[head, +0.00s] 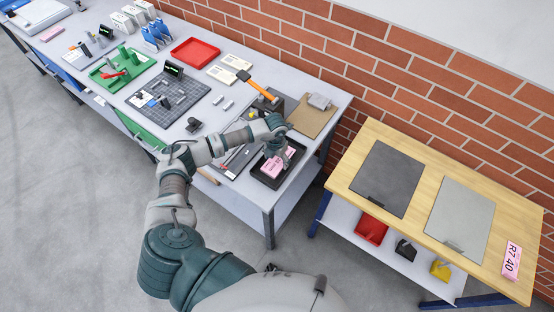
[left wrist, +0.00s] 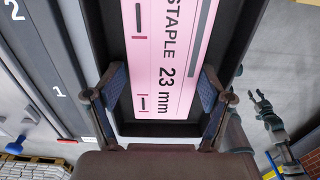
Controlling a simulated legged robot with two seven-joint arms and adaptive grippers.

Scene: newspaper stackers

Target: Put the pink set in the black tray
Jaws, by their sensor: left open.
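The pink set (head: 272,168) lies in the black tray (head: 266,182) at the right end of the long grey bench. The left wrist view shows its pink face (left wrist: 170,60), printed "STAPLE 23 mm", inside the dark walls of the tray (left wrist: 234,40). My left gripper (head: 279,154) is over the tray and partly covers the set. In the left wrist view its fingers (left wrist: 163,98) are spread and empty, on either side of the pink set's near end.
A hammer (head: 257,85) and a clipboard (head: 311,118) lie near the tray. A red tray (head: 195,52) is farther back. The wooden table (head: 412,218) at right holds two flat plates and a pink "R7 40" card (head: 511,261). A brick wall stands behind.

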